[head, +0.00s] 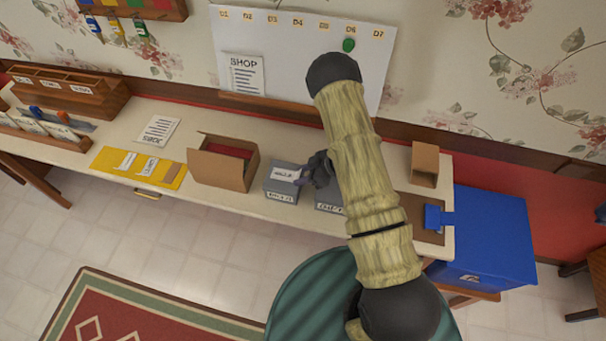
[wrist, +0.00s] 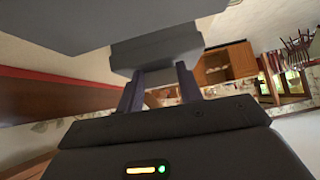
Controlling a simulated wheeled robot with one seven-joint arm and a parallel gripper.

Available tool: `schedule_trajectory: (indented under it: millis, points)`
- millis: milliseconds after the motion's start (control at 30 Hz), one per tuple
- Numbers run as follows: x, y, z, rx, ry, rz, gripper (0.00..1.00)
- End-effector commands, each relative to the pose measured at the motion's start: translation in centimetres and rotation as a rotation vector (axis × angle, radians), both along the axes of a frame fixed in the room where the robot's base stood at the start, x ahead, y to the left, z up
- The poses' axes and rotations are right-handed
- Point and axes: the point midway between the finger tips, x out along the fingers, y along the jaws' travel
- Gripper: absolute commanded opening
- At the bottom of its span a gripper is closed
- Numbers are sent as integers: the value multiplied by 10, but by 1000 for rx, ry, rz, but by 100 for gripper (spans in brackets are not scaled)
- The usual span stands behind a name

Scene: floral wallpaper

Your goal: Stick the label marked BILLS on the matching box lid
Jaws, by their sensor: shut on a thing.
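A white label (head: 285,174) with dark print lies at the lid of the left grey box (head: 281,195); its print is too small to read surely. My gripper (head: 302,177) is at the label's right end, low over this box, shut on the label. I cannot tell whether the label touches the lid. A second grey box (head: 328,206) stands to the right, partly hidden by my arm. In the wrist view my gripper's two fingers (wrist: 161,88) reach toward grey surfaces (wrist: 157,48); the label is not clear there.
An open cardboard box (head: 221,164) stands left of the grey boxes. A yellow sheet (head: 176,183) with white labels lies further left. A small cardboard box (head: 425,164) and a blue bin (head: 492,235) are at the right. A whiteboard (head: 290,55) hangs behind the table.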

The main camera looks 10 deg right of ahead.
Motion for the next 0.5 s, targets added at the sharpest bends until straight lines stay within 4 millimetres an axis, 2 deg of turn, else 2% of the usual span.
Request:
schedule_trajectory:
  millis: [233, 267, 300, 367, 500]
  points:
    - [-2, -1, -3, -5, 6, -1, 0]
    - [-2, -1, -3, -5, 6, -1, 42]
    - [-2, -1, -3, -5, 6, -1, 50]
    - [-2, -1, -3, -5, 6, -2, 62]
    - [-1, -1, -3, -7, 6, -2, 62]
